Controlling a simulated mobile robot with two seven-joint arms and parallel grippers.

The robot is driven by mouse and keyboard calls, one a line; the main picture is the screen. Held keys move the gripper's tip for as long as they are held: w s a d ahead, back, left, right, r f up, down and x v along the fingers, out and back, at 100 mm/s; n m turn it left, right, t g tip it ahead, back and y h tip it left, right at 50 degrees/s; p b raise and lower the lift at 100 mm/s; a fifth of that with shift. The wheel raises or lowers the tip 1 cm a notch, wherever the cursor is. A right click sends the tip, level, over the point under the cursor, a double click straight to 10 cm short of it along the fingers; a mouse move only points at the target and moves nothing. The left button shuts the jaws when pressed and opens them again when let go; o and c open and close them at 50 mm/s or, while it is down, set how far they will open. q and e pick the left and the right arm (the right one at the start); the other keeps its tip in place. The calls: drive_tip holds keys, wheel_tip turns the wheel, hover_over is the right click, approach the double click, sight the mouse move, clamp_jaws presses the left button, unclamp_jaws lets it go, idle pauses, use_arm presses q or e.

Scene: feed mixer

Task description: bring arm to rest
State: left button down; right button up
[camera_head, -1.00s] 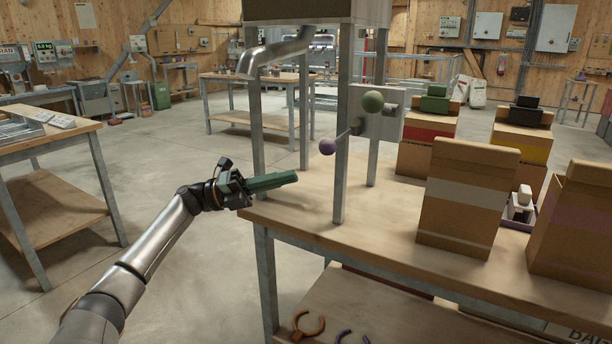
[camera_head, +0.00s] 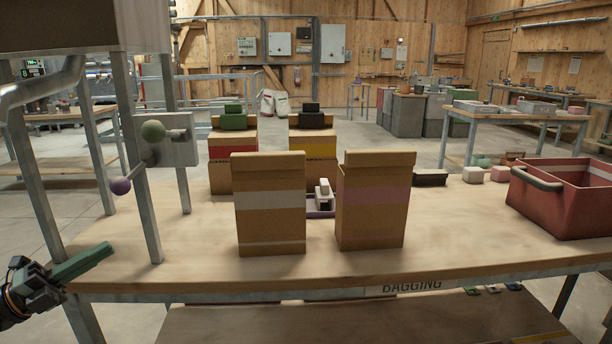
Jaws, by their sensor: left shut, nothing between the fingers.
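My left gripper (camera_head: 106,250) is at the lower left of the head view, near the left front corner of the workbench (camera_head: 190,272). Its green fingers are shut together with nothing between them, pointing right and slightly up. Only the wrist end of the left arm shows; the rest is cut off by the picture's left edge. My right gripper is not in view.
Two paper bags (camera_head: 270,205) (camera_head: 372,200) stand mid-bench. A red crate (camera_head: 560,205) sits at the right. The front bench strip is clear.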

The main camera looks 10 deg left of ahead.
use_arm(q)
drive_tip(key=s+d+f+n+t+y, duration=0.2)
drive_tip(key=d+f+n+t+y, duration=0.35)
drive_tip(key=d+f+n, duration=1.15)
drive_tip(key=s+d+f+n+g+y, duration=0.35)
drive_tip(key=s+d+n+y, duration=0.4)
drive_tip(key=d, duration=0.55)
drive_tip(key=s+a+n+g+p, duration=0.2)
drive_tip(key=s+g+p, duration=0.5)
drive_tip(key=p, duration=1.5)
drive_tip(key=shift+s+a+n+g, duration=0.3)
drive_tip(key=shift+s+n, duration=0.35)
drive_tip(key=shift+s, duration=0.6)
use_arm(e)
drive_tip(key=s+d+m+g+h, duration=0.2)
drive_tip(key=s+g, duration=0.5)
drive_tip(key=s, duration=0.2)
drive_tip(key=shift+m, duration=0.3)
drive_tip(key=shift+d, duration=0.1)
